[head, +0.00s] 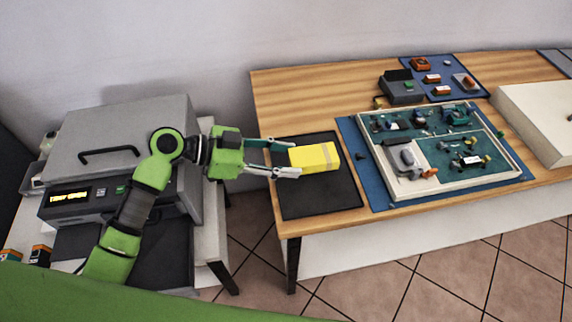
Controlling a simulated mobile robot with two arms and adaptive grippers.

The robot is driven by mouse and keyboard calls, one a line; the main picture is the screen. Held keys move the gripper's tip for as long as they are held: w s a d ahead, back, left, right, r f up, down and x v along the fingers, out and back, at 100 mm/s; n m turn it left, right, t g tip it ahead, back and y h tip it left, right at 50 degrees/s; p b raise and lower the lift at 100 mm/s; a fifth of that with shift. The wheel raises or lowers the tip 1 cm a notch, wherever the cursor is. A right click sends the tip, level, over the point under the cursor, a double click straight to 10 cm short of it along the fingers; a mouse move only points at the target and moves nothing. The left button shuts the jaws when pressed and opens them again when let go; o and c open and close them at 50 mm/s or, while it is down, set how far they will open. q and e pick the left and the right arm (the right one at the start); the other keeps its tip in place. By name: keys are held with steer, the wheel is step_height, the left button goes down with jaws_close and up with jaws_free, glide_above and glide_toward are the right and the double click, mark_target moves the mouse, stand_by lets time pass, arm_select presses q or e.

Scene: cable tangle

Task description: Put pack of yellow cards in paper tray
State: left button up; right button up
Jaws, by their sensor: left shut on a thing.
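The pack of yellow cards (316,158) is a yellow block with a paler band near its right end. My left gripper (293,160) reaches in from the left and is shut on the pack's left end, one finger on each side. The pack is over the black mat (300,206) at the left end of the wooden table; I cannot tell whether it touches the mat. I cannot tell for sure which thing is the paper tray. A cream, low-walled tray (404,197) with compartments lies to the right. My right gripper is not in view.
The cream tray holds several small parts and rests on a blue mat (372,192). A dark grey box (403,91) and a blue mat with small orange items (445,63) lie behind. A grey machine (85,124) stands left, across a gap from the table (285,90).

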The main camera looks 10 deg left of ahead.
arm_select(q)
steer(key=shift+w+f, duration=0.15)
steer(key=shift+f, duration=0.85)
steer(key=shift+w+f, duration=0.1)
steer(key=shift+f, duration=0.9)
steer(key=o, duration=1.2)
steer(key=shift+r+p, duration=0.1)
steer(key=shift+p, duration=0.2)
